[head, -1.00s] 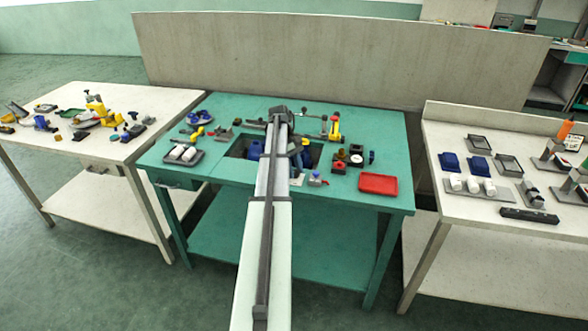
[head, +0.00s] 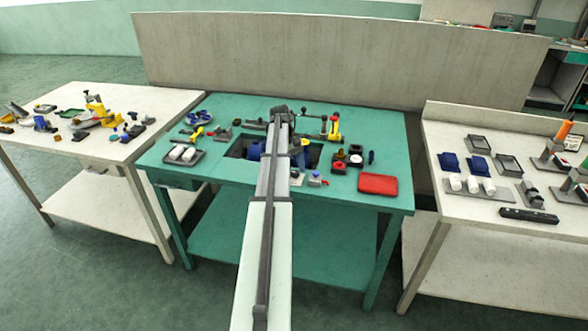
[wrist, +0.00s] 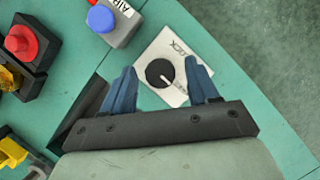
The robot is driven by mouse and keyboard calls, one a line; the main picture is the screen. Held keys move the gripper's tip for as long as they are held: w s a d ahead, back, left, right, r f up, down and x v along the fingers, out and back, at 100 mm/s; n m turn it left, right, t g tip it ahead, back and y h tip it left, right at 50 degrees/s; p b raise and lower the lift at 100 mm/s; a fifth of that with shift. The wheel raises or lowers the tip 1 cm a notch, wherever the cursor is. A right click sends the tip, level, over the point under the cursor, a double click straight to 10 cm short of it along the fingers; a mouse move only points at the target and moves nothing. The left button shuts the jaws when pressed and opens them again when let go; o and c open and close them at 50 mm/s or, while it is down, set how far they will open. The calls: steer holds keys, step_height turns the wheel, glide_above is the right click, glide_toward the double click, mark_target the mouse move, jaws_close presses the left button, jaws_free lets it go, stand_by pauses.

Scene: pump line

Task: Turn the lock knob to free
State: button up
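The lock knob (wrist: 159,73) is a round black dial on a white plate (wrist: 171,47), seen in the wrist view. The word LOCK is printed near the plate's upper right edge. More lettering at the lower right is partly covered by a finger. The knob's white pointer line runs to the lower right, toward that lettering. My gripper (wrist: 161,66) is open, its two blue fingers apart on either side of the knob with visible gaps. I cannot tell how high the fingertips are above the plate. In the head view I cannot make out the knob or fingers behind my arm.
A grey box with a blue button and an AIR label (wrist: 118,22) stands just left of the plate. A red button on a black block (wrist: 22,43) is farther left. The table edge runs close beyond the plate. A red tray (head: 378,184) lies at the green table's right.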

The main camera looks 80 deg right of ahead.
steer(key=v, duration=0.7)
steer(key=shift+r, duration=0.25)
steer(key=shift+w, duration=0.1)
stand_by(0.4)
